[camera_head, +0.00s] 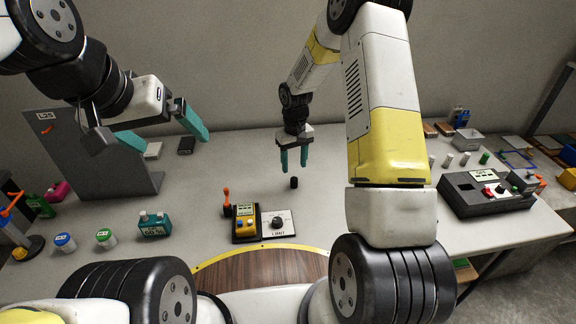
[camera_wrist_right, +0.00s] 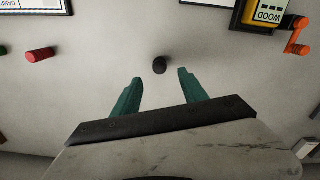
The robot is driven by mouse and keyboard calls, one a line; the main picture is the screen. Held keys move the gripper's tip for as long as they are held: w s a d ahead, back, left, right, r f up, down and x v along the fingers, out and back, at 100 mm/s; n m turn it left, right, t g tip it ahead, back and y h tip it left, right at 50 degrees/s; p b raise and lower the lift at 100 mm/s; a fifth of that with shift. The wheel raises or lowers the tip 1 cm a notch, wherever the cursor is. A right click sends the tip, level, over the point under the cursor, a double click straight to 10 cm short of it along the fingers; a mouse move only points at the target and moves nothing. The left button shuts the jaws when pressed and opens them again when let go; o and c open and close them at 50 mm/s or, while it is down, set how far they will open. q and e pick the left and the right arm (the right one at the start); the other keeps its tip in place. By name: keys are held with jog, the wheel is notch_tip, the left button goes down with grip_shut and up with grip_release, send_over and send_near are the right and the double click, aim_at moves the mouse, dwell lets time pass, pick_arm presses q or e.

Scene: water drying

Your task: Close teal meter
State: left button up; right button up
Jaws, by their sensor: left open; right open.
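A teal box-shaped device (camera_head: 153,225), which looks like the teal meter, stands on the table at left. It has a label on its front and small pale knobs on top; I cannot tell whether it is open. A small black cylinder (camera_head: 294,183) stands near the table's middle and also shows in the right wrist view (camera_wrist_right: 159,66). My right gripper (camera_head: 294,168) is open and empty, its fingers pointing down just above and behind the cylinder; the fingers also show in the right wrist view (camera_wrist_right: 160,85). My left gripper (camera_head: 176,144) is open and empty, raised above the table's left side.
A yellow meter (camera_head: 245,220) sits on a dark base beside a white dial plate (camera_head: 279,224). Two small jars, one blue-lidded (camera_head: 65,242) and one green-lidded (camera_head: 106,238), stand left. A grey panel (camera_head: 85,155) stands behind. A dark console (camera_head: 487,193) is at right.

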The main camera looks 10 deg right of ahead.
aim_at(294, 179)
jog(key=shift+f, duration=1.2)
jog(key=f, duration=0.5)
jog(key=shift+s+f, duration=0.1)
jog(key=shift+s, duration=0.1)
grip_shut()
